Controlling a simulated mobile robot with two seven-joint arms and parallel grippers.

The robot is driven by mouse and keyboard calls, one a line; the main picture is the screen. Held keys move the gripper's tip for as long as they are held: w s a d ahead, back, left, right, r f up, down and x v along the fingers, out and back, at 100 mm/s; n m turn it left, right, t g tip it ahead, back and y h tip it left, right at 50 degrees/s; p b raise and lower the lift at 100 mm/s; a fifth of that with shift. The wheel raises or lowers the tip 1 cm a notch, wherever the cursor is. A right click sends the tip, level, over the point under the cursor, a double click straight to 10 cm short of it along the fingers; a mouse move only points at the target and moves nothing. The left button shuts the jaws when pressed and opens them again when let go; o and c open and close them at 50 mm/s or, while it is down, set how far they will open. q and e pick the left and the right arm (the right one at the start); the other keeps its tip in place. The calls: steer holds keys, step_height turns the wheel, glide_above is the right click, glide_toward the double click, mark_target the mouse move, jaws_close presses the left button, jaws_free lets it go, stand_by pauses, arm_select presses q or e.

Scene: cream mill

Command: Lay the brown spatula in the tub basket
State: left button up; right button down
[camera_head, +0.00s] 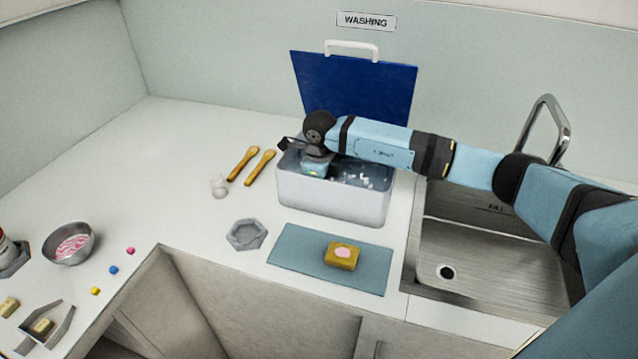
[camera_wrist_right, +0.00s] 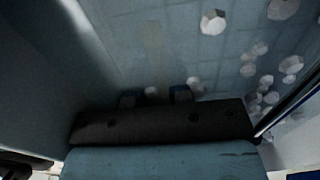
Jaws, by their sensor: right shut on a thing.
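The tub basket (camera_head: 330,200) is a pale grey tub on the counter, holding liquid with white bits floating in it. My right gripper (camera_head: 318,165) points down into its left end, and the tub wall hides its fingertips. In the right wrist view my right gripper (camera_wrist_right: 155,95) is shut on a faint brown strip, which looks like the brown spatula (camera_wrist_right: 154,50), dim among the white bits. Its far end is hard to make out, and I cannot tell whether it touches the tub floor. My left gripper is not in view.
Two wooden utensils (camera_head: 243,163) (camera_head: 260,167) lie left of the tub, near a small clear glass (camera_head: 218,185). A blue board (camera_head: 352,88) stands behind; a sink (camera_head: 490,255) is right.

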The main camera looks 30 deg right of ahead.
steer(key=shift+s+d+f+b, duration=0.2)
steer(key=shift+d+f+b, duration=0.05)
steer(key=shift+f, duration=0.35)
steer(key=shift+s+d+f+b, duration=0.2)
steer(key=shift+f+b, duration=0.05)
steer(key=shift+f, duration=0.3)
steer(key=shift+c, duration=2.4)
jaws_free()
steer(key=shift+w+d+r+p, duration=0.1)
steer(key=shift+w+r+p, duration=0.15)
steer(key=shift+r+p, duration=0.6)
steer(key=shift+r, duration=0.3)
steer(key=shift+d, duration=0.25)
steer(key=shift+r, duration=0.1)
steer(key=shift+w, duration=0.1)
